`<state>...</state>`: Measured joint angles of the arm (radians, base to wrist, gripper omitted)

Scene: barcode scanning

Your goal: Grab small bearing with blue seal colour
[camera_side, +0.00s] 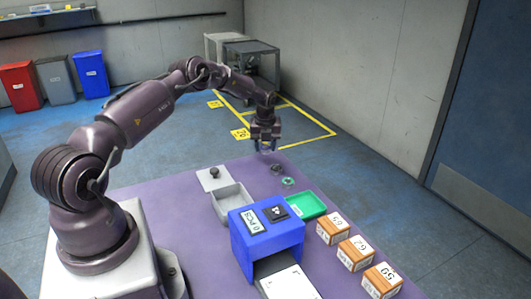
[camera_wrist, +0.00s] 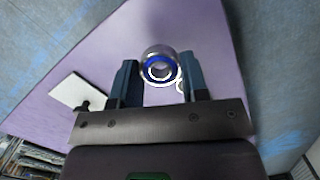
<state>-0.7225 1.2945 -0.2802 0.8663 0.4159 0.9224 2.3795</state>
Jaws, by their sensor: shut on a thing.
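The bearing with the blue seal (camera_wrist: 160,67) is a silver ring with a blue band inside, seen in the wrist view. My gripper (camera_wrist: 158,75) is shut on it, with one dark blue finger at each side near the tips. In the side view my gripper (camera_side: 265,147) points down near the far edge of the purple table; the held bearing cannot be made out there. A dark ring-shaped bearing (camera_side: 277,168) and a bearing with a green seal (camera_side: 288,182) lie on the table to the right of and nearer than my gripper.
A grey tray (camera_side: 231,207), a green tray (camera_side: 320,207) and a blue scanner box (camera_side: 250,247) stand nearer on the table. A light plate (camera_side: 205,182) with a dark knob lies left of the bearings. Several small numbered boxes (camera_side: 333,229) line the right side.

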